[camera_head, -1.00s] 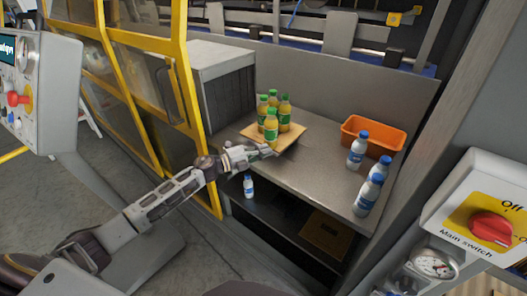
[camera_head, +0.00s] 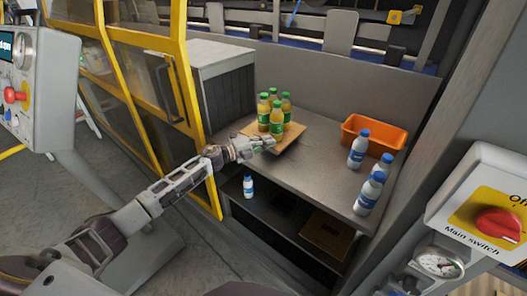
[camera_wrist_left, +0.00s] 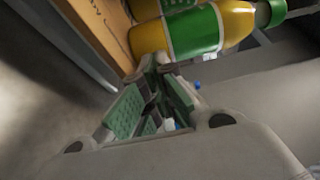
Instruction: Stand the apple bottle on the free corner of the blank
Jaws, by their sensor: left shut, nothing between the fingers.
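Several yellow apple bottles with green caps and labels stand upright close together on the tan blank (camera_head: 292,143). The front apple bottle (camera_head: 277,123) stands nearest my left gripper (camera_head: 266,143). This gripper is shut and empty, low beside that bottle at the front of the blank. In the left wrist view, a bottle with a green label (camera_wrist_left: 195,32) lies just beyond the shut fingertips (camera_wrist_left: 158,68); I cannot tell whether they touch. The blank's edge (camera_wrist_left: 95,35) shows at the upper left. The gripper partly hides the blank's front. My right gripper is out of view.
An orange bin (camera_head: 374,134) stands on the grey table (camera_head: 318,165), with white, blue-capped bottles (camera_head: 370,190) in front of it. Another white bottle (camera_head: 248,187) stands below table level. A yellow-framed guard (camera_head: 187,100) rises at the left. The table's middle is clear.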

